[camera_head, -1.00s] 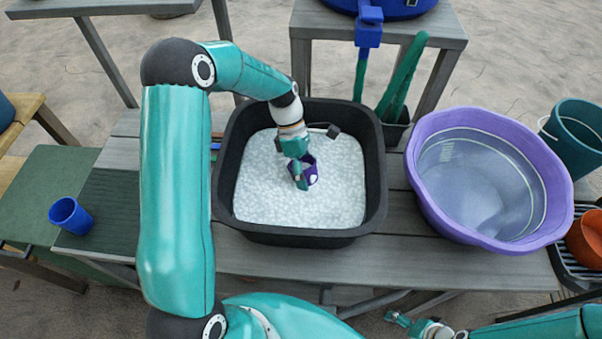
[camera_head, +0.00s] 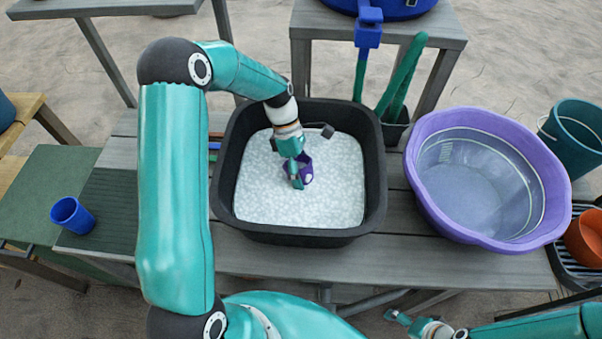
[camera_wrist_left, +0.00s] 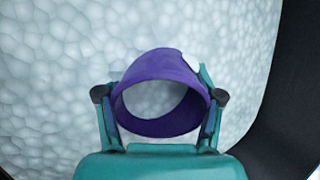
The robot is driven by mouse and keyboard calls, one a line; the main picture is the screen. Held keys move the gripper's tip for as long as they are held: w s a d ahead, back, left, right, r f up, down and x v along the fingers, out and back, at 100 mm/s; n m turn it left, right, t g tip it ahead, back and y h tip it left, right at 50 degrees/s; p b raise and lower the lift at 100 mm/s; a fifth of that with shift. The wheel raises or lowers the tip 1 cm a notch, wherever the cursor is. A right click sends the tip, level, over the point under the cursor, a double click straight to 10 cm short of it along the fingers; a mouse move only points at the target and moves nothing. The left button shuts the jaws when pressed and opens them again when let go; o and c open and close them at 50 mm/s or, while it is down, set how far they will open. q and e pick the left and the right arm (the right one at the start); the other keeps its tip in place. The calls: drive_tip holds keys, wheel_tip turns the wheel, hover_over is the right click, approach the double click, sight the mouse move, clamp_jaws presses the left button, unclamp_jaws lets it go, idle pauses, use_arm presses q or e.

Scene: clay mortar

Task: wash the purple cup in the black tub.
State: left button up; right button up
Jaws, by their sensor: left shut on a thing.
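The black tub (camera_head: 229,178) stands on the grey slatted table, filled with white foam (camera_head: 335,185). The purple cup (camera_head: 307,172) is inside the tub's outline, at or just over the foam near the middle. My left gripper (camera_head: 297,176) reaches down into the tub and is shut on the cup. In the left wrist view the purple cup (camera_wrist_left: 158,80) sits between the two fingers, its open mouth showing and a white patch on its rim. How deep the cup sits in the foam I cannot tell. My right gripper (camera_head: 398,318) is small at the bottom edge.
A purple basin (camera_head: 418,150) of clear water stands right of the tub. A blue cup (camera_head: 72,215) is on the dark mat at left. A rack with an orange pot (camera_head: 585,238) and a teal bucket (camera_head: 575,135) are at far right. Green-handled brushes (camera_head: 402,75) stand behind the tub.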

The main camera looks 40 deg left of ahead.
use_arm(q)
wheel_tip(320, 180, up, 20)
drive_tip(key=p, duration=1.3)
drive_tip(key=shift+p, duration=0.35)
drive_tip(key=shift+f, duration=0.1)
idle(0.7)
